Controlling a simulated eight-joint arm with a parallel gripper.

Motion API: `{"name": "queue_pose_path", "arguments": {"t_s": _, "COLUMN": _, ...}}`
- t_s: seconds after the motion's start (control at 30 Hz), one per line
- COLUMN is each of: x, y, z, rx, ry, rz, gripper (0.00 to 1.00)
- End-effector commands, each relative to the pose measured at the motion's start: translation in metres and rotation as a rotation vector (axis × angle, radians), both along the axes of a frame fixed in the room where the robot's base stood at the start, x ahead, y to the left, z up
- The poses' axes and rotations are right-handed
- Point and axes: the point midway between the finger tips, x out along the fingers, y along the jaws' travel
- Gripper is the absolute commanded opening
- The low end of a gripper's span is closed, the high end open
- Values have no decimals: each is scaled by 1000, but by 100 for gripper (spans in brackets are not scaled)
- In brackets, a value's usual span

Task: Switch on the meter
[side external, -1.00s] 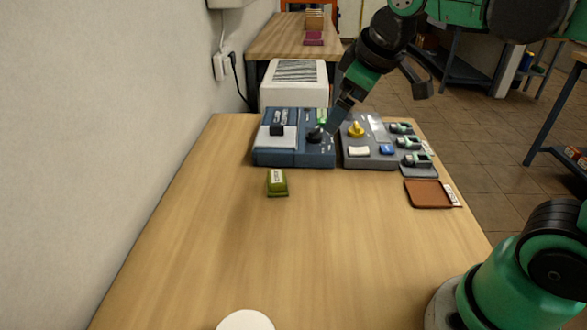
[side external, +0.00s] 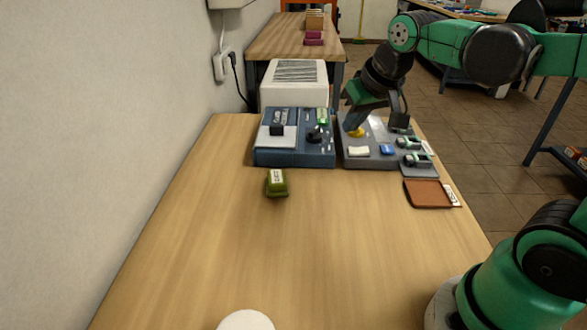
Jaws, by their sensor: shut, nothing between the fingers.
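Two devices stand side by side at the table's far end; I cannot tell from labels which is the meter. The blue unit (side external: 262,157) has a light panel with a black block, a black knob (side external: 314,135) and a small green display (side external: 323,116). The grey unit (side external: 352,163) has a yellow knob (side external: 358,132), a white button (side external: 358,151) and a blue button (side external: 387,150).
Several small green-and-black modules (side external: 416,160) sit along the grey unit's right side. A brown tray (side external: 427,194) lies near the right edge. A green labelled block (side external: 277,183) stands before the blue unit. A white round object (side external: 245,320) is at the front. The table's middle is clear.

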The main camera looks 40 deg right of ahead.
Motion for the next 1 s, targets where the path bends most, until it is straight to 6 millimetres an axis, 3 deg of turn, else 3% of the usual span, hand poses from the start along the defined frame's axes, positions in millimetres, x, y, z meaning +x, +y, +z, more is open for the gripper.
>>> {"name": "queue_pose_path", "arguments": {"t_s": 0.2, "x": 28, "y": -62, "z": 15, "rx": 29, "ry": 109, "rz": -271, "gripper": 0}}
{"name": "queue_pose_path", "arguments": {"t_s": 0.43, "x": 40, "y": -106, "z": 16, "rx": 49, "ry": 180, "rz": -460, "gripper": 0}}
{"name": "queue_pose_path", "arguments": {"t_s": 0.6, "x": 41, "y": -118, "z": 15, "rx": 53, "ry": 197, "rz": -509, "gripper": 0}}
{"name": "queue_pose_path", "arguments": {"t_s": 1.0, "x": 42, "y": -119, "z": 13, "rx": 54, "ry": 199, "rz": -512, "gripper": 0}}
